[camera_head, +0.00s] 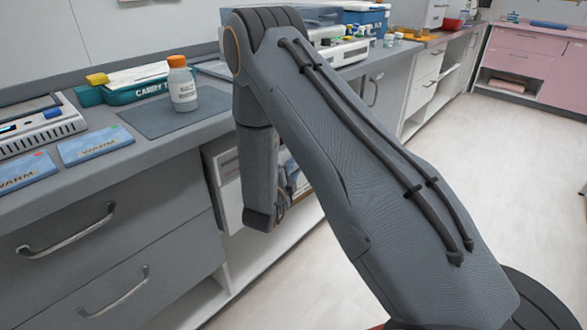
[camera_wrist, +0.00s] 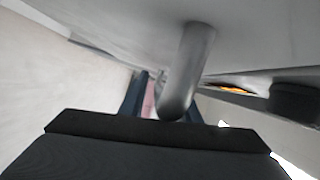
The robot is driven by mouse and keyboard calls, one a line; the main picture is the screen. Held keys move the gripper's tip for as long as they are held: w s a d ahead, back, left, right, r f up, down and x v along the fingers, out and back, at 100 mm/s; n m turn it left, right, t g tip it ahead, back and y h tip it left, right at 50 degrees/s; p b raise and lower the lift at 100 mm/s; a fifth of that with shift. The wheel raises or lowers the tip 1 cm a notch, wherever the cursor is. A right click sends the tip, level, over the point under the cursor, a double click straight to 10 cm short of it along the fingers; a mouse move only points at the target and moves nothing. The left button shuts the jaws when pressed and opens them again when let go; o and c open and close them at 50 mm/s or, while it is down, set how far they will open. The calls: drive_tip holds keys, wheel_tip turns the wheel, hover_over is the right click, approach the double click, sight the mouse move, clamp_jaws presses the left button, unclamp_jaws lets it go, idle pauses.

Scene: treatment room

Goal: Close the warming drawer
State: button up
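Two grey drawer fronts, an upper one (camera_head: 130,220) and a lower one (camera_head: 180,270), sit under the counter at the left in the head view. Each has a curved metal bar handle, and both look shut. I cannot tell which drawer is the warming drawer; part of the cabinet is behind my arm. My gripper (camera_wrist: 158,122) shows as a dark block in the wrist view, close to a grey panel (camera_wrist: 260,40) and a rounded metal bar (camera_wrist: 190,70). In the head view my arm hangs down in front of the cabinet.
On the counter are blue WARM cards (camera_head: 95,145), an orange-capped bottle (camera_head: 182,85) on a grey mat (camera_head: 150,118), and a teal tray (camera_head: 135,90). Open shelves lie below the counter. A pink cabinet (camera_head: 530,60) stands far right.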

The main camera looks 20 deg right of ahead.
drive_tip(key=shift+s, duration=0.1)
drive_tip(key=v, duration=0.7)
drive_tip(key=shift+s+a+r, duration=0.1)
drive_tip(key=shift+s+a, duration=0.15)
drive_tip(key=shift+a, duration=0.05)
